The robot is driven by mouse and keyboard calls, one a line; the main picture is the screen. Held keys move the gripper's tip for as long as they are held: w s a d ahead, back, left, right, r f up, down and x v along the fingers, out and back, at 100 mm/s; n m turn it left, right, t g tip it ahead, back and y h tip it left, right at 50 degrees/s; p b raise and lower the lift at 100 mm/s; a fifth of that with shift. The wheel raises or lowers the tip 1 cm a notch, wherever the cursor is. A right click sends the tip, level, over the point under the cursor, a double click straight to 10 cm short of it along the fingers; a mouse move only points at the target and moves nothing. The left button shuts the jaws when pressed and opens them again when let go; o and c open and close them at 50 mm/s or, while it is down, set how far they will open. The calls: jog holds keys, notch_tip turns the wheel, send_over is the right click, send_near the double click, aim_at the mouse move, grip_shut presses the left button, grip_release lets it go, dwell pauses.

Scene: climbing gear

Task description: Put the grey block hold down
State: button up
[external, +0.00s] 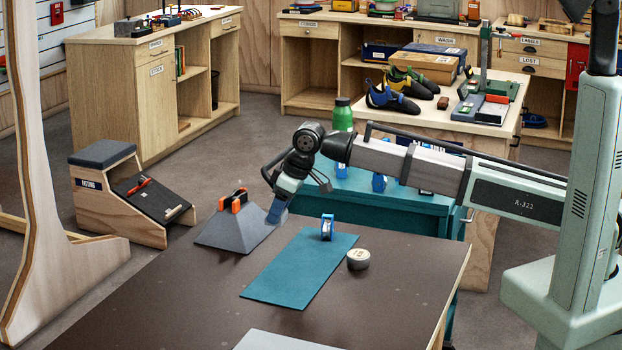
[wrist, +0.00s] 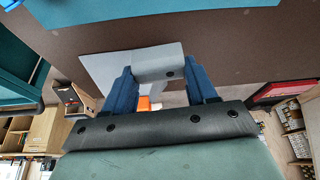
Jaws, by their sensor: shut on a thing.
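My gripper (external: 277,212) points down over the far part of the dark table, between the grey pyramid-shaped volume (external: 215,236) and the teal mat (external: 296,272). In the wrist view its two blue fingers (wrist: 159,83) are shut on the grey block hold (wrist: 158,60), one at each end.
An orange-and-black item (external: 233,202) is on the volume.

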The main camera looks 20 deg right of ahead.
jog(key=shift+s+a+n+g+y, duration=0.35)
jog(key=shift+s+a+n, duration=0.95)
jog(key=shift+s+a, duration=2.65)
jog(key=shift+s+a+n+g+y, duration=0.1)
jog(key=shift+s+a+n+g, duration=1.05)
jog(key=shift+a, duration=4.65)
jog(key=shift+s+a+n+t+y, duration=0.15)
jog(key=shift+s+a+n, duration=1.3)
jog(key=shift+s+a, duration=2.9)
jog(key=f, duration=0.6)
jog(key=w+a+f, duration=0.1)
jog(key=f, duration=0.3)
jog(key=shift+f, duration=0.15)
jog(key=o, duration=1.1)
jog(key=shift+c, duration=0.2)
